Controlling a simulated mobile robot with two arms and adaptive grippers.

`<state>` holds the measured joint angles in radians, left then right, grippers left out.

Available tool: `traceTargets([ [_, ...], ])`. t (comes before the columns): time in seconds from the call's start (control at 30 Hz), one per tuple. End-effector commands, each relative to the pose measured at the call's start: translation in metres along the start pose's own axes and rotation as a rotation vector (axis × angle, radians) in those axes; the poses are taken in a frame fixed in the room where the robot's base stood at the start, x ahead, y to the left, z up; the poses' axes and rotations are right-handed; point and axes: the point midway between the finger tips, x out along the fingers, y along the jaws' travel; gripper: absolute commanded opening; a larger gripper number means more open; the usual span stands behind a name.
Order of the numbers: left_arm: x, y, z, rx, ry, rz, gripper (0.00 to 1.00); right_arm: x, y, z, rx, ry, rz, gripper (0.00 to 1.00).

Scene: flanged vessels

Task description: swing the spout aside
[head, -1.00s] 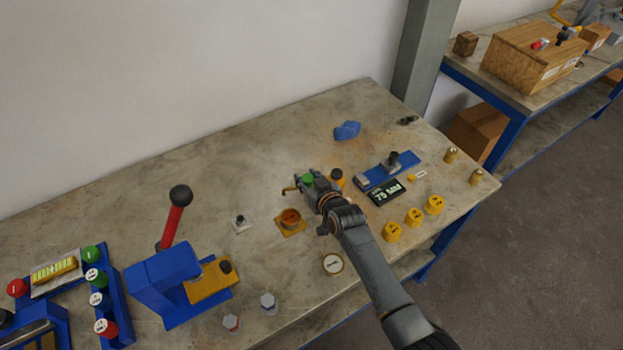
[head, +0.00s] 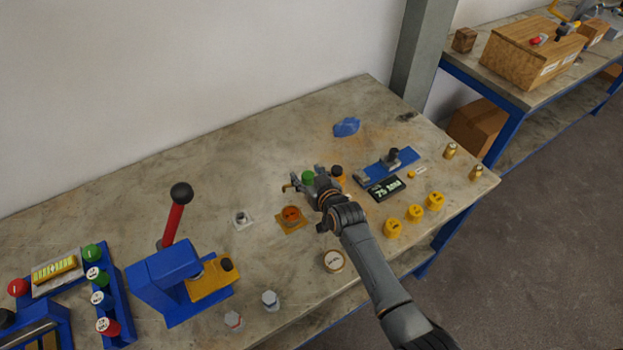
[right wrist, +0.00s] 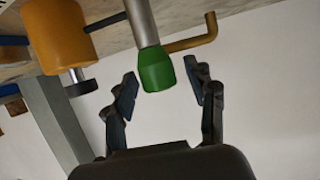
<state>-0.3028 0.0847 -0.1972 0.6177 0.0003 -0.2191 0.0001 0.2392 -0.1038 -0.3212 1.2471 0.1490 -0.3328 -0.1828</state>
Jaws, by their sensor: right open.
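The spout (head: 289,188) is a thin brass pipe with a bent end, pointing left beside a green knob (head: 308,177) in the head view. In the right wrist view the green knob (right wrist: 156,70) sits on the end of a grey rod, with the brass spout (right wrist: 192,41) just beyond it. My right gripper (right wrist: 160,72) is open, its fingertips on either side of the green knob with gaps showing. In the head view my right gripper (head: 314,182) partly hides the spout's base. My left gripper is not in view.
An orange cylinder with a black knob (head: 337,173) stands close right of my right gripper. A square plate with an orange round fitting (head: 291,216) lies at front left. A blue press with a red lever (head: 172,218) stands further left. Bare table lies behind the spout.

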Motion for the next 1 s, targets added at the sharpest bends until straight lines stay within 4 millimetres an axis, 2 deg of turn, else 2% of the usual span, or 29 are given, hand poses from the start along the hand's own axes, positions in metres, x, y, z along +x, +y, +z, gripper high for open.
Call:
traceTargets([
  [0.27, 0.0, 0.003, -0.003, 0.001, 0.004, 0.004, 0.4, -0.028, 0.0, 0.001, 0.0, -0.001, 0.0, 0.56],
  [0.7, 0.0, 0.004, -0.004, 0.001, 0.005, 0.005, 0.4, -0.101, -0.001, 0.001, -0.001, -0.002, -0.001, 0.56],
  [0.83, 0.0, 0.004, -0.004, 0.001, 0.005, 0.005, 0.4, -0.113, -0.001, 0.001, 0.0, -0.001, -0.001, 0.56],
  [1.0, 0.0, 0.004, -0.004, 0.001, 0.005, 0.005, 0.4, -0.119, -0.001, 0.001, 0.0, -0.001, -0.001, 0.56],
])
